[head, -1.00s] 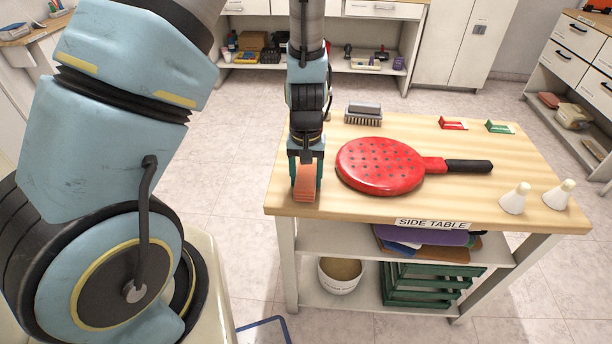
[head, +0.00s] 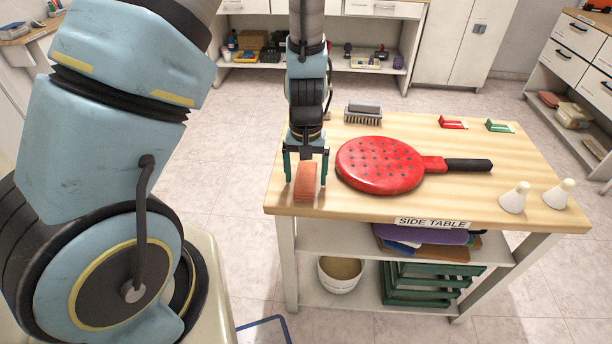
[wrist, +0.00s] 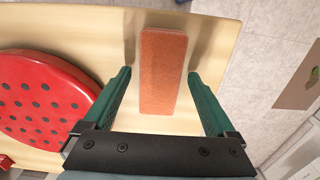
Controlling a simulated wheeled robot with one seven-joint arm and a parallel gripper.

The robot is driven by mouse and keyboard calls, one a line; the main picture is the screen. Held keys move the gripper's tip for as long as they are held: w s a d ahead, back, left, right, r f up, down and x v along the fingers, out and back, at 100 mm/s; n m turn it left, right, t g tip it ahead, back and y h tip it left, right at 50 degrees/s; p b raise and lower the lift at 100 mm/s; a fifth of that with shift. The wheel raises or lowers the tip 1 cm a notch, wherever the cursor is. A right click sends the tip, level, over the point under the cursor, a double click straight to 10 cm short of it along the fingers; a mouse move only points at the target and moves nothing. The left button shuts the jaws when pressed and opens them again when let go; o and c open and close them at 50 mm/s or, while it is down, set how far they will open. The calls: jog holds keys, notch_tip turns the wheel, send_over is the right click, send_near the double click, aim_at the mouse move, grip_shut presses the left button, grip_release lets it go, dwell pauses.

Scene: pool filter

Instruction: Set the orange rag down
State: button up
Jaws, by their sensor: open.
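The orange rag (head: 305,182) is a folded, block-like piece resting on the wooden top of the side table (head: 440,200), near its left front corner. In the wrist view the rag (wrist: 163,72) lies between the two green fingers, with a gap on each side. My gripper (head: 306,178) is open above and around the rag, pointing down, and its fingers do not touch it. In the wrist view my gripper (wrist: 160,90) shows both fingers spread wide.
A red paddle (head: 380,165) with a black handle lies just right of the gripper. A brush (head: 363,114) is behind it. Red (head: 453,122) and green (head: 499,126) items sit at the back right, and two white cones (head: 515,198) at the front right. The table's left edge is close.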

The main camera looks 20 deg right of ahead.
aim_at(306, 177)
notch_tip(306, 177, up, 11)
jog(key=a+r+n, duration=0.2)
jog(key=a+r, duration=0.1)
jog(key=a, duration=0.9)
jog(key=w+a+r+n+t, duration=0.1)
jog(key=a+r, duration=0.3)
jog(key=a, duration=0.9)
jog(key=shift+w+a+n+t, duration=0.2)
jog(key=shift+n+t, duration=0.1)
jog(key=shift+n, duration=0.1)
